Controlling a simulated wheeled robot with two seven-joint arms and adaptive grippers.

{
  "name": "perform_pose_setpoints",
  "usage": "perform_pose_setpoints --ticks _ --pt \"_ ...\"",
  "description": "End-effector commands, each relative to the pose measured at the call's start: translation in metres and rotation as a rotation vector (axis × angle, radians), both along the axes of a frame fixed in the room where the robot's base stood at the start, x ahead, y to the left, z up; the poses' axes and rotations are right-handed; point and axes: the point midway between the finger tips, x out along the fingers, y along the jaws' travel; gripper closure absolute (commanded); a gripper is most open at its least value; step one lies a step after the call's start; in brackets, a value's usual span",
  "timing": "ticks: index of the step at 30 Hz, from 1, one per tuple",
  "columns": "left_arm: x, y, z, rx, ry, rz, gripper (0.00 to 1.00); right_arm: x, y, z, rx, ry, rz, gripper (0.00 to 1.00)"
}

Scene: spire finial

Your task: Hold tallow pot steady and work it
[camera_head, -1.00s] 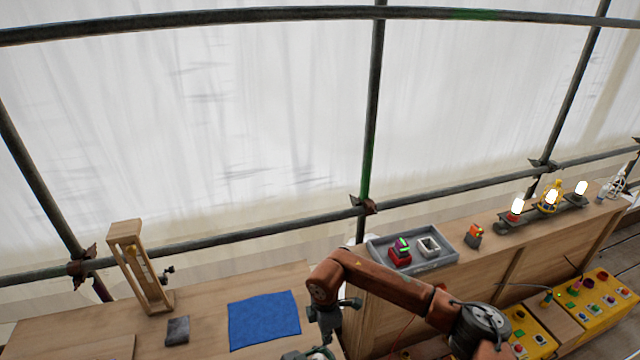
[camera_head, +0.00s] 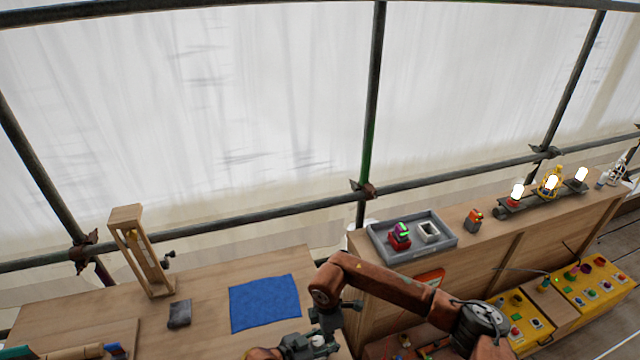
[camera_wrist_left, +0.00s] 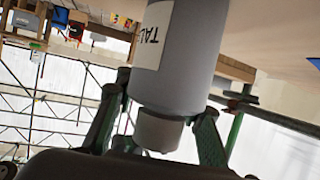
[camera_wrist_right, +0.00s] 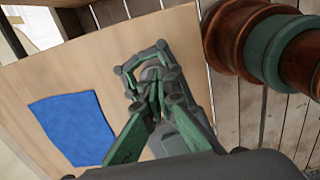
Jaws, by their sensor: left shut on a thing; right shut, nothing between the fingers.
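The tallow pot (camera_wrist_left: 180,60) is a grey cylinder with a pale label reading "TAL", upside down in the left wrist view. It has a narrower grey end piece (camera_wrist_left: 158,130) towards the palm. My left gripper (camera_wrist_left: 168,82) is shut on the pot, one green-grey finger on each side. My right gripper (camera_wrist_right: 156,78) is shut and empty above the wooden bench, to the right of the blue cloth (camera_wrist_right: 70,130). I cannot clearly make out the pot there.
The blue cloth (camera_head: 264,303), a dark grey block (camera_head: 179,314) and a wooden stand (camera_head: 142,252) are on the bench. A grey tray (camera_head: 411,237) holds a red item and a white item. Lamps (camera_head: 550,185) stand farther right. Yellow control boxes (camera_head: 595,290) are lower right.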

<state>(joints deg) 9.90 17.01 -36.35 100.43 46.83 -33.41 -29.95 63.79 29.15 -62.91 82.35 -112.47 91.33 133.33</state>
Motion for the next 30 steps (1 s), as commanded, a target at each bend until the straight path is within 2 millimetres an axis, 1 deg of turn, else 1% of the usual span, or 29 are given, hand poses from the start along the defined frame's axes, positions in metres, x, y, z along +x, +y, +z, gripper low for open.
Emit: perform_pose_setpoints --ticks 3,7,30 --pt "0.000 0.000 -0.001 0.001 0.001 0.000 1.00 0.000 -0.001 -0.012 -0.001 0.000 0.000 1.00" --pt "0.000 0.000 -0.001 0.001 0.001 0.000 1.00 0.000 -0.001 -0.019 -0.001 -0.001 0.001 1.00" --pt "0.000 -0.001 0.000 0.000 0.000 -0.001 1.00 0.000 0.004 -0.018 0.003 -0.001 0.003 1.00"
